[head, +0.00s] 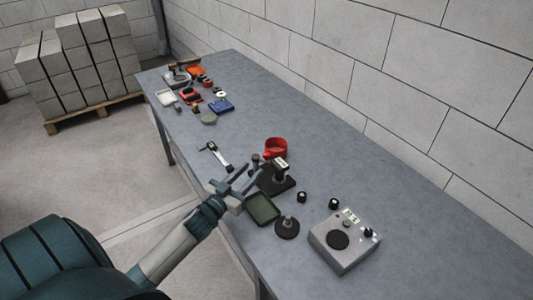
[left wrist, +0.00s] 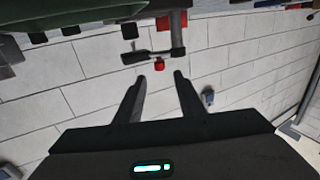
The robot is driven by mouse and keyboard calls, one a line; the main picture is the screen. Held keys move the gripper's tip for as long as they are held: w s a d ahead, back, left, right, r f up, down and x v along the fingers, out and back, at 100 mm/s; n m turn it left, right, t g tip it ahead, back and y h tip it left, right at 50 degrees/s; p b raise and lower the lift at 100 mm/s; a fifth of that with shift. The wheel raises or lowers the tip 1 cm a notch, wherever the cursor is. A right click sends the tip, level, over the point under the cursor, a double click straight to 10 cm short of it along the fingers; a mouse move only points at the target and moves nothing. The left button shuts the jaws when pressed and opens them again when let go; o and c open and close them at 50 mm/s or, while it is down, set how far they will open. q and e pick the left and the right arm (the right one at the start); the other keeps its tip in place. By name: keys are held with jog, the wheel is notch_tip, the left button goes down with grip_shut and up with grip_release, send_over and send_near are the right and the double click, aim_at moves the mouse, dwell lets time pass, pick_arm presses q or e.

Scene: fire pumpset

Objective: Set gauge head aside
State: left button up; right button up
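A small black stand (head: 277,181) with a white-faced block (head: 281,163) on top stands mid-table. Which item is the gauge head I cannot tell for certain; this block may be it. My left gripper (head: 255,169) is open, its fingers pointing toward the stand from its left. In the left wrist view my left gripper (left wrist: 160,75) has its two fingers apart with nothing between them. Beyond them hang a grey post (left wrist: 177,35) with a dark arm and a red knob (left wrist: 159,66). My right gripper is not in view.
A green tray (head: 262,208), a black round base (head: 287,229) and a grey control box (head: 345,240) lie nearer on the table (head: 330,175). A red container (head: 276,147) stands behind the stand. Several small parts crowd the far end.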

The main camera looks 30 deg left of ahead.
aim_at(265, 157)
pick_arm(q)
jog(key=w+p, duration=0.2)
jog(key=w, duration=0.8)
grip_shut()
